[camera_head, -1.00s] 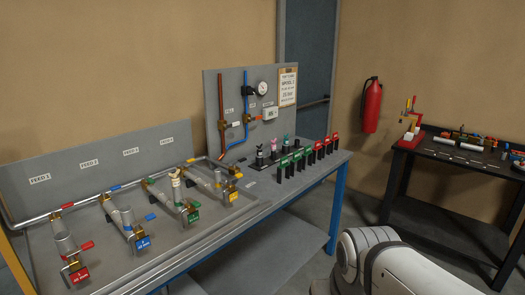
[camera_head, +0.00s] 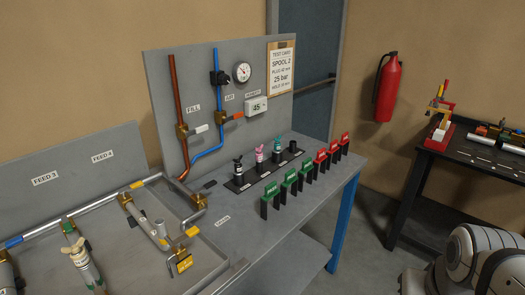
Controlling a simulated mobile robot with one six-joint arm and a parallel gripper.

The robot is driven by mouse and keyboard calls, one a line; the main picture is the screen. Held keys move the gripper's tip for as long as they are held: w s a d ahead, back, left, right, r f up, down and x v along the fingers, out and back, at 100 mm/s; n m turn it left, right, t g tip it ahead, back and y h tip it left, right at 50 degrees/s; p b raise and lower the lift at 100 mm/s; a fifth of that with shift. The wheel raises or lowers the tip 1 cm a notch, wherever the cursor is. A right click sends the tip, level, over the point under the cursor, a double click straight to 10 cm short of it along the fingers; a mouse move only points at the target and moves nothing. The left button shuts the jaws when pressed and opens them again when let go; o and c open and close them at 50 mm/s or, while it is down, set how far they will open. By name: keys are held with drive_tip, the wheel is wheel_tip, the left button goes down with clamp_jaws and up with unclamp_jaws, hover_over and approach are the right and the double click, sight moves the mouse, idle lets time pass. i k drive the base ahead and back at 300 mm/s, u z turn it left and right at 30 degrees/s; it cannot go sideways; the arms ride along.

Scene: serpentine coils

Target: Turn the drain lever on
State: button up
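A label that seems to read DRAIN (camera_head: 222,219) lies on the bench top. Just behind it, a small dark lever (camera_head: 209,185) sticks out by the brass fitting (camera_head: 197,201) at the right end of the silver pipe. I take this for the drain lever; its on or off position is too small to tell. A white lever (camera_head: 201,129) is on the copper pipe, and an orange lever (camera_head: 233,116) is on the blue pipe of the upright panel. My gripper is not in view; only a white part of my arm shows at lower right.
A rack (camera_head: 263,173) with small coloured-top fittings and a row of green and red tags (camera_head: 290,180) stand right of the drain area. The bench (camera_head: 245,240) is bare in front. A dark table (camera_head: 470,155) and a fire extinguisher (camera_head: 387,88) are at right.

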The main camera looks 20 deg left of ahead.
sight(211, 184)
drive_tip(key=u, duration=0.65)
drive_tip(key=i, duration=1.1)
drive_tip(key=u, duration=0.8)
